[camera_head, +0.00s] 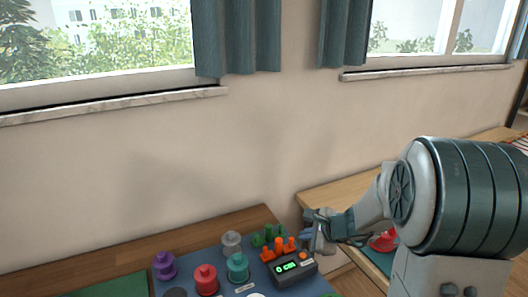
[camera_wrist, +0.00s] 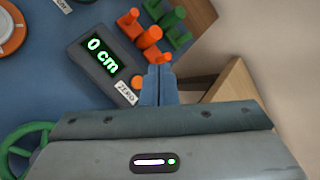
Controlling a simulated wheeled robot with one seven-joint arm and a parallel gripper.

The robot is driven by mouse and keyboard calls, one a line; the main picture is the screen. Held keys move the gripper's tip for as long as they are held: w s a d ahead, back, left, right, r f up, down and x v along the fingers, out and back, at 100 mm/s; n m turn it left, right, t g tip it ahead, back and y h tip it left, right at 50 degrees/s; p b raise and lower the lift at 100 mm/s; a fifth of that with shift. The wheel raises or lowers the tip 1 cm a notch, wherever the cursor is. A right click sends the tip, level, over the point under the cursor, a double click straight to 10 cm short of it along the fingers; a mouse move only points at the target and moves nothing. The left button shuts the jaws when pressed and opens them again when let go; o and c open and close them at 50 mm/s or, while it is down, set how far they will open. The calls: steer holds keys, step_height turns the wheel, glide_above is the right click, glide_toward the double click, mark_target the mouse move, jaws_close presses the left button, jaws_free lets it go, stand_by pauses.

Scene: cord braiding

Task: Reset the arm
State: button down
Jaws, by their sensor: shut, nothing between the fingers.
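My gripper (camera_wrist: 157,84) is shut and empty. In the wrist view its fingertips meet beside the dark meter box (camera_wrist: 103,62), which reads "0 cm" and has an orange button and a ZERO label. In the head view my gripper (camera_head: 308,238) hangs just right of and above the same box (camera_head: 290,268). The fingers look apart from the box, though I cannot tell the exact height.
Orange pegs (camera_wrist: 141,32) and green pegs (camera_wrist: 170,22) stand behind the meter. A wall (camera_head: 150,180) with windows rises behind the table.

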steer(key=s+a+r+n+g, duration=0.2)
steer(key=s+a+r+n, duration=0.2)
steer(key=s+n, duration=0.25)
steer(key=s+d+r+n+g+h, duration=0.1)
steer(key=s+d+n+h, duration=0.1)
steer(key=s+n, duration=0.4)
steer(key=s+d+r+n+g+h, duration=0.1)
steer(key=s+r+n+h, duration=0.1)
steer(key=s+n, duration=0.4)
steer(key=s+h, duration=0.1)
steer(key=s, duration=0.4)
steer(key=shift+s+d+r+n, duration=0.15)
steer(key=shift+s+d+n, duration=0.2)
